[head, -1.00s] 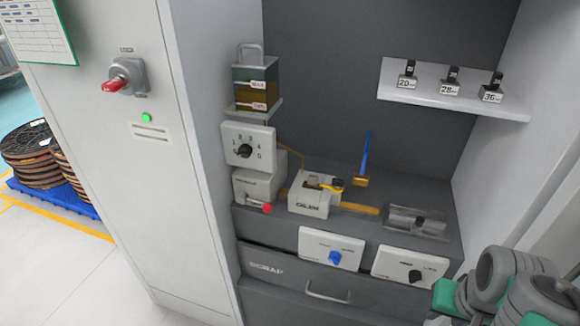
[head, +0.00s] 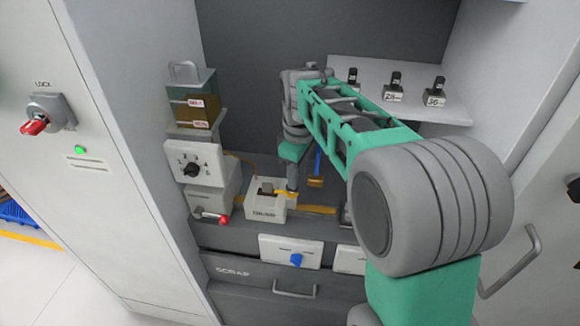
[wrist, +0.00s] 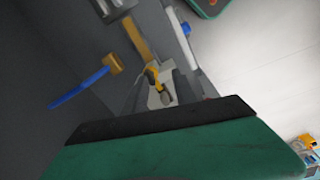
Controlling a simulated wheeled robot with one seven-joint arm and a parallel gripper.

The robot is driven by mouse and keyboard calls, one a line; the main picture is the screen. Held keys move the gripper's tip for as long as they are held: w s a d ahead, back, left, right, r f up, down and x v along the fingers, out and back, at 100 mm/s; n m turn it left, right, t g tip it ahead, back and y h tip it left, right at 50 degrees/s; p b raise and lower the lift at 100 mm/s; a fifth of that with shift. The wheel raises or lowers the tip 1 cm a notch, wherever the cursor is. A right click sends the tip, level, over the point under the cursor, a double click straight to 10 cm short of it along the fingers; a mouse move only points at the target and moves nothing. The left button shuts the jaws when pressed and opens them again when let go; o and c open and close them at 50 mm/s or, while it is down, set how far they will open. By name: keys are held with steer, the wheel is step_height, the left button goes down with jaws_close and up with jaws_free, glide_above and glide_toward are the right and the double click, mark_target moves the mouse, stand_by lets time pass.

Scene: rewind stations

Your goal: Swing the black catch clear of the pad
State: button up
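The white block with dark lettering (head: 265,205) stands on the grey ledge, with a dark grey pad-like piece (head: 266,188) on top. A yellow lever (head: 284,194) lies at its right end; it also shows in the wrist view (wrist: 152,77). The small black part seen beside this lever earlier is now mostly hidden by my gripper (head: 291,186), and I cannot make out the black catch clearly. My gripper points down just over the block's right end. In the wrist view its two grey fingers stand apart on either side of the lever, with nothing visibly held.
A dial box (head: 193,163) and a red-knobbed unit (head: 210,203) stand to the left. A blue-knob panel (head: 291,252) is in front. A shelf with weights (head: 430,105) is at right.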

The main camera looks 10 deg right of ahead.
steer(key=w+n, duration=0.1)
steer(key=w, duration=0.1)
steer(key=w+n+p, duration=0.1)
steer(key=w, duration=0.1)
steer(key=shift+a+r+n+g, duration=0.1)
steer(key=shift+r+n+g, duration=0.15)
steer(key=shift+n+g, duration=0.05)
steer(key=shift+w+f+n, duration=0.15)
steer(key=shift+f+n, duration=0.05)
steer(key=shift+n, duration=0.1)
step_height(320, 180, down, 8)
steer(key=shift+r+p, duration=0.2)
steer(key=shift+p, duration=0.55)
jaws_close()
